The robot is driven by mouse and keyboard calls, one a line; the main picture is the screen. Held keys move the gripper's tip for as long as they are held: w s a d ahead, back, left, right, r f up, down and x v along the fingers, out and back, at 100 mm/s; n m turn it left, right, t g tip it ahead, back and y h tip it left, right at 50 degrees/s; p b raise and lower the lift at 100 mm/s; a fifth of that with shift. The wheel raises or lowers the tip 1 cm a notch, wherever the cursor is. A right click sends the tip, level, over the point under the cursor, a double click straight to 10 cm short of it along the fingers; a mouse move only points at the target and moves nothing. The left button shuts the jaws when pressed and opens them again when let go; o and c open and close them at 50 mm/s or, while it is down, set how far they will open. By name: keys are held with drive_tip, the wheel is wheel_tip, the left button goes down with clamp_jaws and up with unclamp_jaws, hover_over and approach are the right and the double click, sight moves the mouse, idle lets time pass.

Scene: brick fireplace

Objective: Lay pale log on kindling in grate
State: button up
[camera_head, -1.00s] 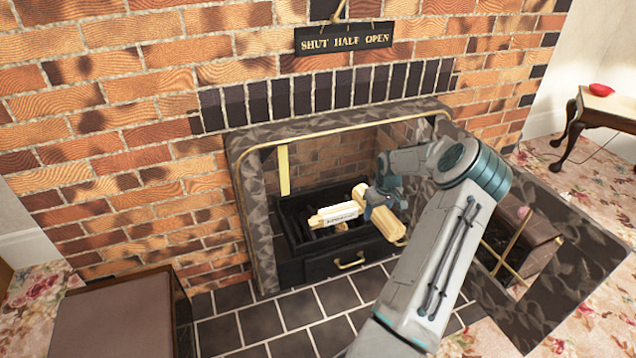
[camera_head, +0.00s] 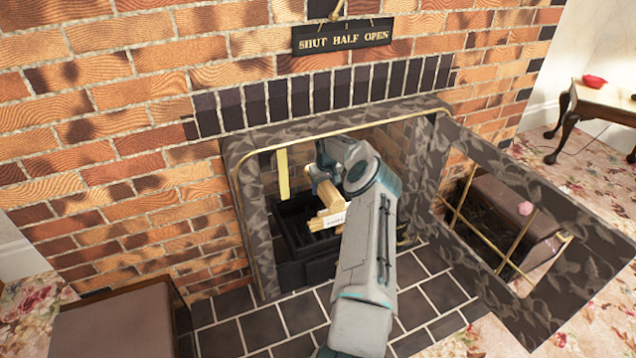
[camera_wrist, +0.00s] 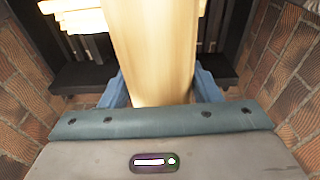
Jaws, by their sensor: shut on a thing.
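My gripper (camera_head: 320,178) is shut on the pale log (camera_head: 329,194), inside the fireplace opening. In the wrist view the log (camera_wrist: 152,45) runs away from me between the two blue fingers (camera_wrist: 158,88). Pale kindling (camera_head: 322,220) lies in the grate. It also shows in the wrist view (camera_wrist: 72,14), at the upper left beside the log. I cannot tell whether the log touches the kindling.
The fireplace surround (camera_head: 245,225) frames the opening. A dark framed screen (camera_head: 590,262) stands open at the right. A sign (camera_head: 342,37) reading "SHUT HALF OPEN" hangs above. A brown box-like seat (camera_head: 115,325) stands front left. The tiled hearth (camera_head: 262,328) is clear.

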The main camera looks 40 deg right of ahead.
drive_tip(key=shift+w+a+r, duration=0.15)
drive_tip(key=shift+w+a, duration=0.45)
drive_tip(key=shift+w, duration=0.25)
drive_tip(key=shift+w+a+f+b, duration=0.15)
drive_tip(key=shift+a+f+b, duration=0.15)
drive_tip(key=shift+f+b, duration=0.25)
drive_tip(key=shift+d+f+b, duration=0.2)
drive_tip(key=shift+f+b, duration=1.15)
drive_tip(key=shift+f, duration=1)
drive_tip(key=shift+f+b, duration=0.45)
drive_tip(key=shift+f, duration=0.25)
drive_tip(key=o, duration=1.4)
